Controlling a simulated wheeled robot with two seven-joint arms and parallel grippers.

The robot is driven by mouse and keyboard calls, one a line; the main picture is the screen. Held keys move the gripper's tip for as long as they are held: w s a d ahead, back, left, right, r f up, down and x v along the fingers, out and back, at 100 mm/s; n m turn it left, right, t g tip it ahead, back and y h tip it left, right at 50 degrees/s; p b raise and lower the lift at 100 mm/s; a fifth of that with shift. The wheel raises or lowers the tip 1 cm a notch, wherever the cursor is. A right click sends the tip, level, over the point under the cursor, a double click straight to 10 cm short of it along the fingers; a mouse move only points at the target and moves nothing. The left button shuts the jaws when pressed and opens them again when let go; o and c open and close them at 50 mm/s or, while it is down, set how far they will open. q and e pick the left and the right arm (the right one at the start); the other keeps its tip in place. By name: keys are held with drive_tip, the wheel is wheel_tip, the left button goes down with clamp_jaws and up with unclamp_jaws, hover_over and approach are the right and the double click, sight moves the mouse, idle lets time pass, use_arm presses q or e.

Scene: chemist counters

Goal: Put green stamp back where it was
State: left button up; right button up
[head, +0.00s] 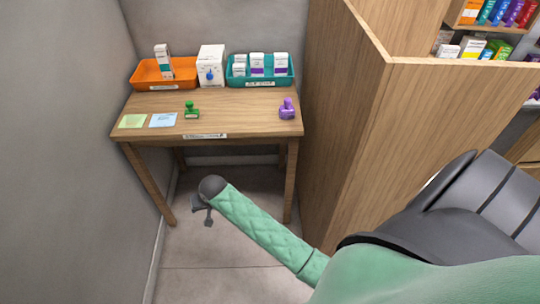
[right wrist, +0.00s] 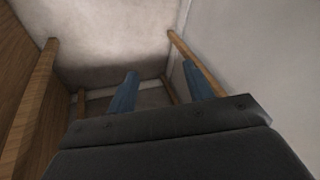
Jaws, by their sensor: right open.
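The green stamp (head: 192,112) stands upright on the wooden table (head: 240,103), near its front edge and left of the middle. A purple stamp (head: 287,110) stands near the table's right end. My right gripper (head: 204,210) is in front of the table and below its top, apart from both stamps. In the right wrist view its two blue fingers (right wrist: 161,75) are spread with nothing between them. No stamp shows in that view. My left gripper is not in view.
A green note (head: 132,121) and a blue note (head: 163,120) lie at the table's left. An orange tray (head: 150,86), a white box (head: 211,62) and a teal bin (head: 260,82) line the back. A wooden partition (head: 335,130) stands right. The table's middle is clear.

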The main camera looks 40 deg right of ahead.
drive_tip(key=s+d+f+n+g, duration=0.1)
drive_tip(key=s+d+f+n, duration=0.1)
drive_tip(key=s+f, duration=1.1)
drive_tip(key=s+d+f+n+g+h, duration=0.1)
drive_tip(key=s+d+f+n+g, duration=0.1)
drive_tip(key=s+f, duration=1.2)
drive_tip(key=s+n, duration=0.1)
drive_tip(key=s, duration=0.7)
drive_tip(key=shift+s+f+h, duration=0.2)
drive_tip(key=shift+s+h, duration=0.1)
drive_tip(key=shift+s, duration=0.05)
